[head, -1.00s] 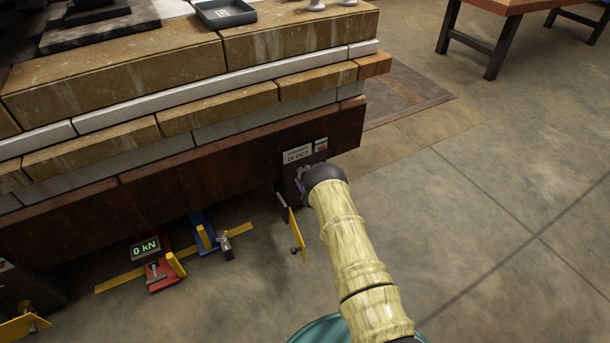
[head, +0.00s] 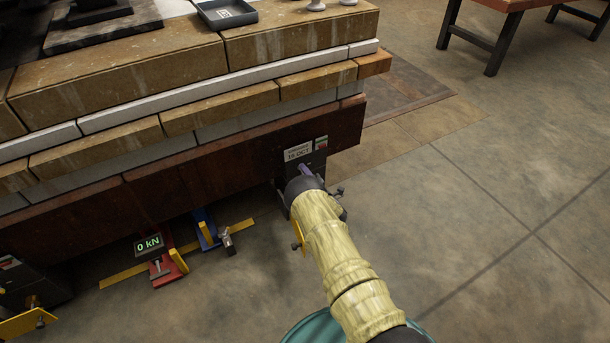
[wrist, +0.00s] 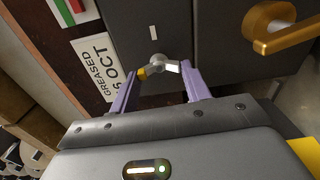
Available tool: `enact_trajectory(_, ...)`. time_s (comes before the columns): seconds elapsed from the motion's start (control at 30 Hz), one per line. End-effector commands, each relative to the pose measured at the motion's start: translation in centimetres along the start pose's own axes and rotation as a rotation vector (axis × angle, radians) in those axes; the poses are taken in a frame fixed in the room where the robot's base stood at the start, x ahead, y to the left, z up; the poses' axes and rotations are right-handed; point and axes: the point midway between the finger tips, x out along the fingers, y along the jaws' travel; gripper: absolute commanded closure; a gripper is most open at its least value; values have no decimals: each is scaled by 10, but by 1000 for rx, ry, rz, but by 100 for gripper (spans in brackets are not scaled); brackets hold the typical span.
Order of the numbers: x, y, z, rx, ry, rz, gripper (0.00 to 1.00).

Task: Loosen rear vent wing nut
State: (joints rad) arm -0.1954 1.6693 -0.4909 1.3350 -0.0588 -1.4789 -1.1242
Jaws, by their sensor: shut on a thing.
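The wing nut (wrist: 156,66) sits on the face of a dark metal box, a silver hub with a brass-coloured tip on its left wing. My gripper (wrist: 160,78) has its two purple fingers shut on the nut's wings, one at each side. In the head view my gripper (head: 304,174) is at the dark box (head: 312,160) under the end of the stack. There my own wrist hides the nut.
A brass lever (wrist: 283,30) is close to the right finger in the wrist view. A 0 kN display (head: 149,244) stands left on the floor.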

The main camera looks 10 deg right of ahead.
Motion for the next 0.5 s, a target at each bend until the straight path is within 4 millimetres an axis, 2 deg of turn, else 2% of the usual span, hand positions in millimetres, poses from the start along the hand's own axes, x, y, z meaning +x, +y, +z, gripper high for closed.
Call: enact_trajectory(0.5,-2,-3,1,-40,-3,-5,76)
